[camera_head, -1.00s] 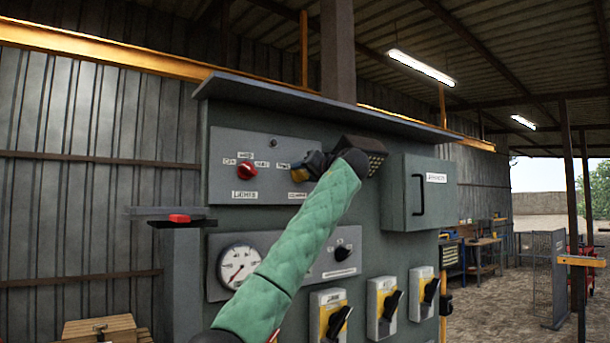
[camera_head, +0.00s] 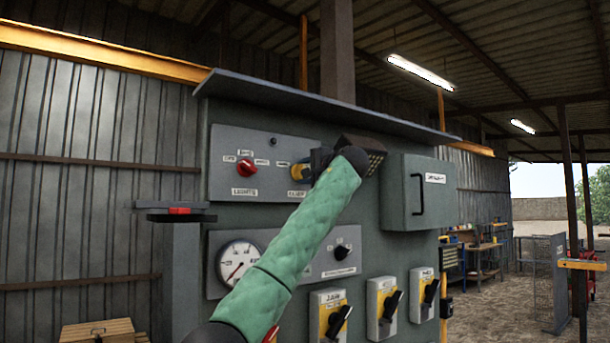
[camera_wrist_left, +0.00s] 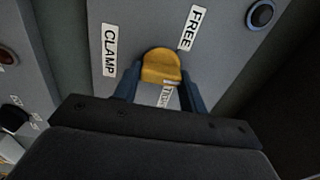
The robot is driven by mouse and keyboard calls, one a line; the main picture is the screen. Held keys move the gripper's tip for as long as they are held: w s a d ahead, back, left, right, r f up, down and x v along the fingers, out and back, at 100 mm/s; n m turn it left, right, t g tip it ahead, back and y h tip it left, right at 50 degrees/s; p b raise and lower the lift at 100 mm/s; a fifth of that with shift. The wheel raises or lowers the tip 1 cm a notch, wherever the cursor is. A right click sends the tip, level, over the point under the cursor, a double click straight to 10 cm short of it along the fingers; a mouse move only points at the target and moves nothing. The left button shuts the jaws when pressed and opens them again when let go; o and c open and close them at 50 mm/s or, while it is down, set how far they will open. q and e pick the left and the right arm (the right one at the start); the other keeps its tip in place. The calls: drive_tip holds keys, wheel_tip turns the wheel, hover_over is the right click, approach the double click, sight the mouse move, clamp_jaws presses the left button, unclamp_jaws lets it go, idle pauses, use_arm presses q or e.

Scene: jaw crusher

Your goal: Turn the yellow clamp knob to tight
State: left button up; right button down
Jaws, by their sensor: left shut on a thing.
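The yellow clamp knob (camera_wrist_left: 161,67) is on the grey upper panel (camera_head: 225,140) of the control cabinet. In the left wrist view it sits beside the CLAMP label (camera_wrist_left: 110,50) and the FREE label (camera_wrist_left: 191,28); another label below it is partly covered. My left gripper (camera_wrist_left: 160,85) is shut on the knob, a blue finger on each side of it. In the head view the knob (camera_head: 298,172) shows only in part beside my left gripper (camera_head: 308,168), and my green-sleeved arm covers part of the panel. My right gripper is not in view.
A red LIGHTS knob (camera_head: 246,169) is to the left on the same panel. Below are a gauge (camera_head: 238,262), a black knob (camera_head: 341,252) and several yellow-and-white switches (camera_head: 381,305). A grey box with a handle (camera_head: 430,190) sticks out at the right. An overhanging roof edge (camera_head: 310,103) is above.

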use_arm(q)
drive_tip(key=shift+f+m+b, duration=0.2)
drive_tip(key=shift+m+b, duration=0.15)
drive_tip(key=shift+m, duration=2.75)
drive_tip(key=shift+f+m+b, duration=0.15)
drive_tip(key=shift+m+b, duration=0.15)
drive_tip(key=shift+m, duration=2.8)
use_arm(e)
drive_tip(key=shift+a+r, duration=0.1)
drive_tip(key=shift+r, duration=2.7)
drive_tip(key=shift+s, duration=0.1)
use_arm(q)
drive_tip(key=o, duration=1)
drive_tip(key=shift+s+r, duration=0.1)
drive_tip(key=shift+s, duration=0.05)
